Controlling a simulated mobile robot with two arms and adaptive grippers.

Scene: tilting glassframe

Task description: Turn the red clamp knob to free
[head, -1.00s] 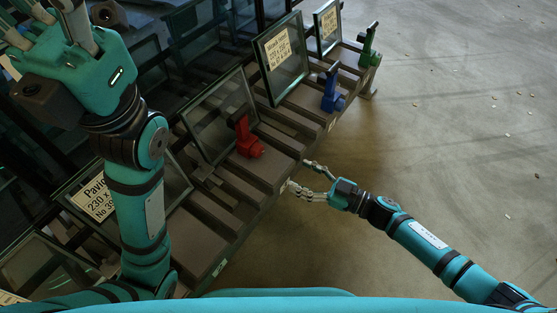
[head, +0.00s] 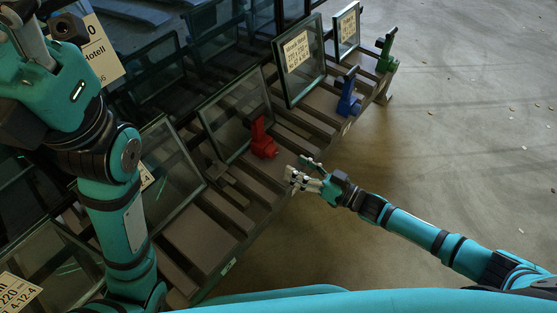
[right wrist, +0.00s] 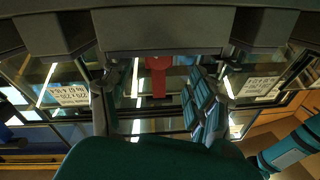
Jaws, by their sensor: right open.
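The red clamp knob (head: 262,138) stands on a slat of the rack, at the lower corner of a framed glass pane (head: 238,112). In the right wrist view the red clamp (right wrist: 158,75) shows ahead, between the fingers, upper middle. My right gripper (head: 304,172) is open and empty at the rack's front edge, a little below and right of the red clamp and apart from it. My left arm rises at the left of the head view; its gripper (head: 25,35) is partly cut off by the frame edge, and its fingers cannot be judged.
A blue clamp (head: 348,94) and a green clamp (head: 386,52) stand further along the rack (head: 196,238), beside other panes with paper labels (head: 297,52). More panes stand behind and at left. The floor (head: 470,110) at right is open, with small scattered bits.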

